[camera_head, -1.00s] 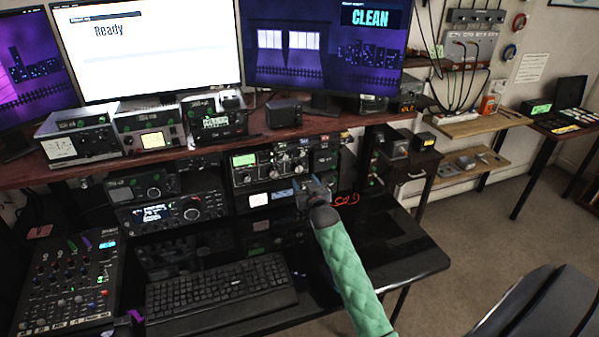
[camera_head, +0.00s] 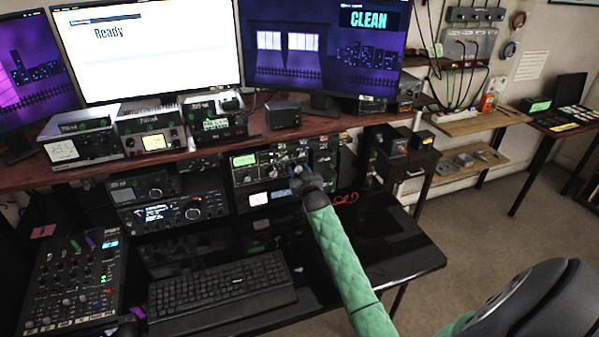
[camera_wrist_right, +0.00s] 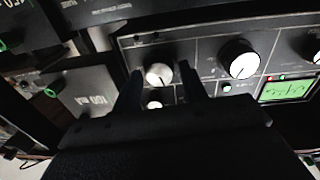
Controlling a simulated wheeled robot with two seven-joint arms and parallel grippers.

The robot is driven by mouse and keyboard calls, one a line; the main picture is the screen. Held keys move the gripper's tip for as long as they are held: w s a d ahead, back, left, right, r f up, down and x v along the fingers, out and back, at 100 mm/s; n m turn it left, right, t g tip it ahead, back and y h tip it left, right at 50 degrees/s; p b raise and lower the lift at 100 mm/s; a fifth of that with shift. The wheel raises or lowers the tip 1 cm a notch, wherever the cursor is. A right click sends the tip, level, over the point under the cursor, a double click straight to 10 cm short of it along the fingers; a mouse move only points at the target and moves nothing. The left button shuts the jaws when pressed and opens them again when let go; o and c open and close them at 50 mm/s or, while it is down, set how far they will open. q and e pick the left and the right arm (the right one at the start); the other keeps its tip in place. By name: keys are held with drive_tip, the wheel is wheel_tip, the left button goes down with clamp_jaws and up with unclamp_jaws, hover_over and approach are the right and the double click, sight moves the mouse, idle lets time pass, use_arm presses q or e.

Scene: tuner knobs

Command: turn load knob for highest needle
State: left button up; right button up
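The tuner (camera_head: 245,178) sits under the wooden shelf in the camera_head view, with a green-lit needle meter (camera_head: 243,160) at its left and several knobs. In the right wrist view its meter (camera_wrist_right: 287,90) shows at the right edge, the needle too small to read. My right gripper (camera_head: 296,172) is at the tuner's front. In the wrist view its open fingers (camera_wrist_right: 160,78) stand on either side of a small silver knob (camera_wrist_right: 158,75), with gaps visible. A larger white knob (camera_wrist_right: 239,59) is to the right. Knob labels are unreadable. My left gripper is out of view.
Another radio (camera_head: 165,212) stands left of the tuner. A keyboard (camera_head: 222,292) and a mixer (camera_head: 70,280) lie on the black desk (camera_head: 400,240) below. The shelf (camera_head: 330,124) overhangs the tuner. A black box (camera_wrist_right: 90,95) is beside the panel in the wrist view.

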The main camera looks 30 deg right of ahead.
drive_tip(key=c, duration=0.6)
drive_tip(key=shift+c, duration=0.2)
drive_tip(key=shift+n, duration=0.3)
drive_tip(key=shift+n+b, duration=0.35)
drive_tip(key=shift+n, duration=0.25)
drive_tip(key=n, duration=0.3)
drive_tip(key=shift+b, duration=0.4)
drive_tip(key=shift+n, duration=0.6)
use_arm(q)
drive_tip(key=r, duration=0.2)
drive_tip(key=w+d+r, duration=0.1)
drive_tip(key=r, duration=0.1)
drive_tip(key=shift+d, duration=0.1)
